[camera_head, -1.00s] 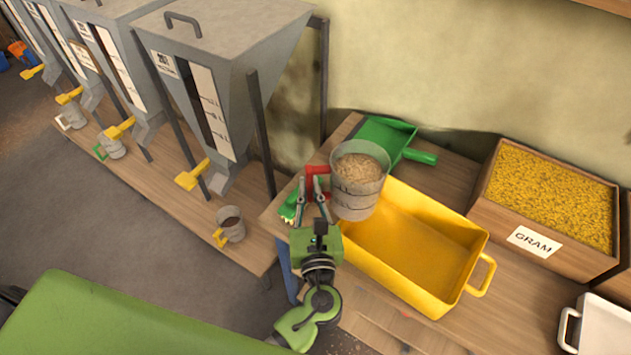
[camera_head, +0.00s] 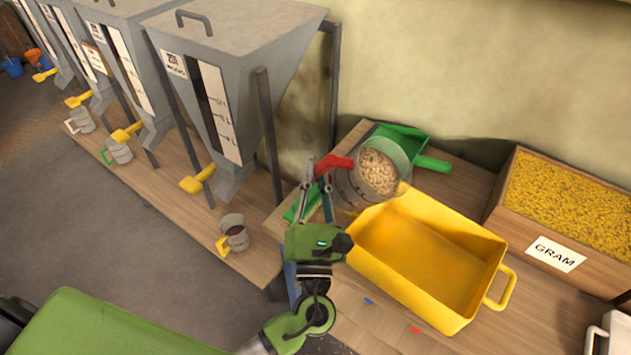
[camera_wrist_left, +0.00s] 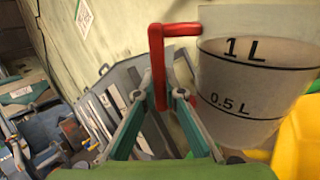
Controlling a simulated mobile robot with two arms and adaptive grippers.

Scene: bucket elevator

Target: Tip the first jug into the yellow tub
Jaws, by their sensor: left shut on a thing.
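My left gripper (camera_head: 318,184) is shut on the red handle of a clear jug (camera_head: 352,186). No flakes show falling, and the bare part of the tub floor in view is empty. In the left wrist view the red handle (camera_wrist_left: 158,70) is between the fingers, and the jug (camera_wrist_left: 250,95) shows 1 L and 0.5 L marks. My right gripper is not in view.
A green dustpan (camera_head: 405,142) lies behind the jug. A wooden crate of yellow grain (camera_head: 560,215) labelled GRAM stands right of the tub. Grey hoppers (camera_head: 225,85) stand at left, with a yellow-handled jug (camera_head: 233,233) below. A white-handled container (camera_head: 610,335) is at lower right.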

